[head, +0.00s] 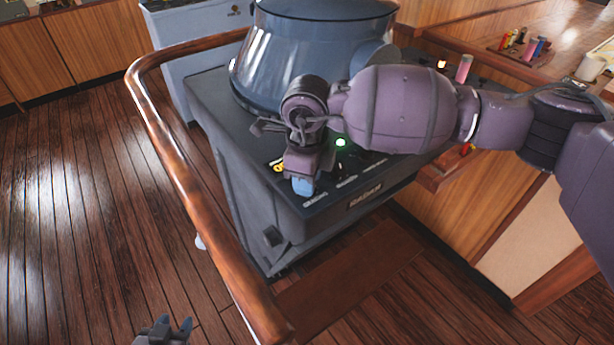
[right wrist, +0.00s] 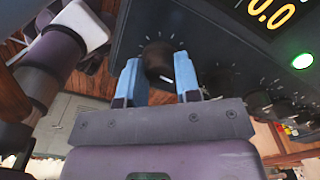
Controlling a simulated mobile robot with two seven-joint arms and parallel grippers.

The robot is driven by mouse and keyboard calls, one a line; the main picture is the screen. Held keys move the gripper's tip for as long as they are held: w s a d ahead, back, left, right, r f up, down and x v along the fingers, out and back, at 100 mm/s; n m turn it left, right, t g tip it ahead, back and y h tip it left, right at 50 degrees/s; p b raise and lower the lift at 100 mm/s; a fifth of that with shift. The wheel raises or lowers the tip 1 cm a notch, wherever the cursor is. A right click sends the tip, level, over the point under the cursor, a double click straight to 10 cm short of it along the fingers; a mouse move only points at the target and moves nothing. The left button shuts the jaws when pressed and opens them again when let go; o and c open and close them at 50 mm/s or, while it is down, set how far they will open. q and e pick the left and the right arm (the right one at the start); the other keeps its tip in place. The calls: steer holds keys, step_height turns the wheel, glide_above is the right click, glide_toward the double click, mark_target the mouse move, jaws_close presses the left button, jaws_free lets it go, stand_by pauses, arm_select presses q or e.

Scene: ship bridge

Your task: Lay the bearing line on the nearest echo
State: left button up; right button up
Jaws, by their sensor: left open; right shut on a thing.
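The radar console (head: 325,208) stands in the middle of the head view, with a large blue hood (head: 300,60) on top. The radar screen and any echo are hidden from these views. My right gripper (head: 303,185) is at the console's front panel. In the right wrist view its blue fingers are shut on a black knob (right wrist: 158,60), which has a white mark and a ring of dial ticks. A yellow readout (right wrist: 270,12) beside it ends in "0.0"; its left part is cut off. My left gripper (head: 172,329) is open and empty, low at the bottom edge.
A green lamp (head: 341,142) is lit on the panel, with more knobs beside it. A wooden handrail (head: 190,190) curves along the console's left side. A wooden counter (head: 480,215) stands at right, with a small rack of coloured items (head: 519,43) on top.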

steer(key=o, duration=0.9)
step_height(320, 180, up, 11)
steer(key=shift+f, duration=0.1)
stand_by(0.5)
